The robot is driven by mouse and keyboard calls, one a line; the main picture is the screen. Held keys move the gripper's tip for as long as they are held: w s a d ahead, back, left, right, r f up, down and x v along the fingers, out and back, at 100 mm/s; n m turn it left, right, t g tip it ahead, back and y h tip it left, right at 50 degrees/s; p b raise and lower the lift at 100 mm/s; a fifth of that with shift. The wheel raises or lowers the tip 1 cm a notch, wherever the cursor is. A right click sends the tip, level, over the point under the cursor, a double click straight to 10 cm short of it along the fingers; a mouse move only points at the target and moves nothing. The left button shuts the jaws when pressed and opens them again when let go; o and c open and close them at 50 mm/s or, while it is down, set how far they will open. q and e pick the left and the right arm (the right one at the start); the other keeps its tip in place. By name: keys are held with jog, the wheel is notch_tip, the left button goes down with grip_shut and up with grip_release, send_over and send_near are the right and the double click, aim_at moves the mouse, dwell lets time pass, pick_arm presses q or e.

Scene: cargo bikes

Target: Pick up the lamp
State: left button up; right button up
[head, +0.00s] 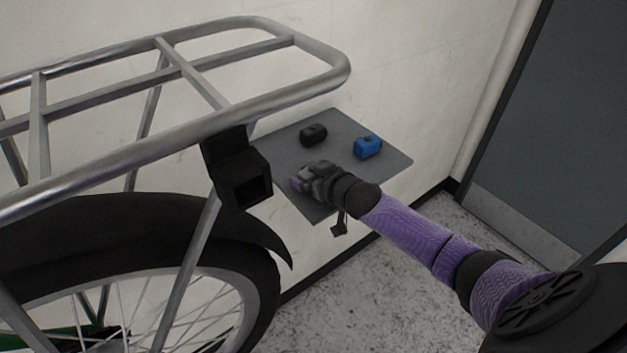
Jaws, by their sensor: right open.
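Two small blocky objects rest on a grey wall shelf (395,165): a black one (313,134) and a blue one (367,147). Either could be the lamp; I cannot tell which from their shape. My right gripper (303,180) is over the near left part of the shelf, in front of both objects and apart from them. It is open, and I see nothing between its fingers. The purple right arm comes in from the lower right. My left gripper is not in view.
A bicycle's metal rear rack (330,85) fills the left. A black square holder (243,180) with an open socket hangs at the rack's end, just left of my right gripper. A black fender (150,225) and wheel are below. The speckled floor (370,300) is clear.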

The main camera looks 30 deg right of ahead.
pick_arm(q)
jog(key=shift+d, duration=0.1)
pick_arm(e)
jog(key=c, duration=1)
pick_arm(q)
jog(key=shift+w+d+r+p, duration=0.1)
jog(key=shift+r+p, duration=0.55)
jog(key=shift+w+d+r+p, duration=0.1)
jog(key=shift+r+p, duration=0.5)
pick_arm(e)
notch_tip(320, 180, up, 10)
jog(key=shift+r, duration=0.1)
